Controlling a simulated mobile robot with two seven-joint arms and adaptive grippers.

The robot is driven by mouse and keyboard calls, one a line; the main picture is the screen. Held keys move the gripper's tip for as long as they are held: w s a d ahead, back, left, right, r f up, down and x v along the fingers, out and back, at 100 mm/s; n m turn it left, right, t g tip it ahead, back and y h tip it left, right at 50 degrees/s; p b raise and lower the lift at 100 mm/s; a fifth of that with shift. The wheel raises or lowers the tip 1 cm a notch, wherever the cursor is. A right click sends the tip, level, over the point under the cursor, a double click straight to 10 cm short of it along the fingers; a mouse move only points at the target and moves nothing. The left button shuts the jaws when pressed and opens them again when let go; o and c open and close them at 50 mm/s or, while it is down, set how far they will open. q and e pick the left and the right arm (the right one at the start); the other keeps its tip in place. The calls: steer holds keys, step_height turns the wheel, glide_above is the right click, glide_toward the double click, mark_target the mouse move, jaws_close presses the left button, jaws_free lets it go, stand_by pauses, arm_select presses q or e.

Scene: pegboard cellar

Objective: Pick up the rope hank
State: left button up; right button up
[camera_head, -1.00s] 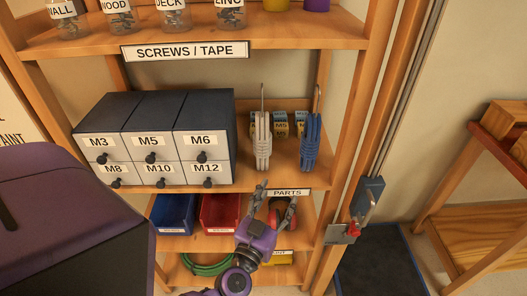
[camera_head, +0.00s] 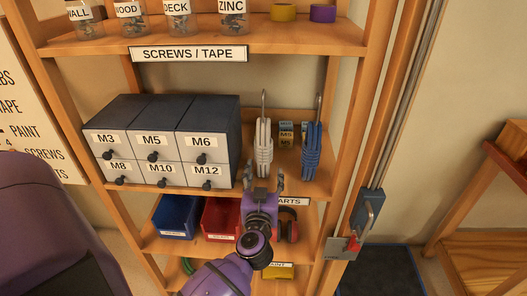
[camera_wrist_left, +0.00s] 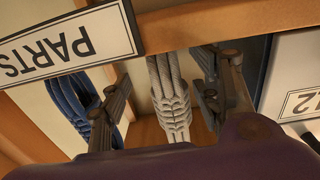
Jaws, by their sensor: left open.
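A pale grey-white rope hank (camera_head: 264,148) hangs upright on the middle shelf, and a blue rope hank (camera_head: 312,152) hangs to its right. My left gripper (camera_head: 264,182) is open and empty, just in front of and below the white hank. In the left wrist view the white hank (camera_wrist_left: 170,95) shows between the two spread fingers, with a gap on both sides. The blue hank (camera_wrist_left: 72,98) shows partly behind the left finger there. I cannot tell how much depth is left between fingers and hank. My right gripper is not in view.
A drawer cabinet (camera_head: 158,142) stands close left of the white hank. Small boxes (camera_head: 287,132) sit behind the hanks. The shelf edge with its PARTS label (camera_wrist_left: 68,47) is close to the gripper. Blue (camera_head: 178,216) and red bins (camera_head: 219,217) sit below.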

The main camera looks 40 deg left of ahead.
arm_select(q)
steer(key=x, duration=0.4)
steer(key=shift+a+r, duration=0.1)
steer(key=shift+a, duration=0.1)
steer(key=shift+s, duration=0.1)
steer(key=shift+c, duration=0.5)
jaws_close()
steer(key=shift+r, duration=0.1)
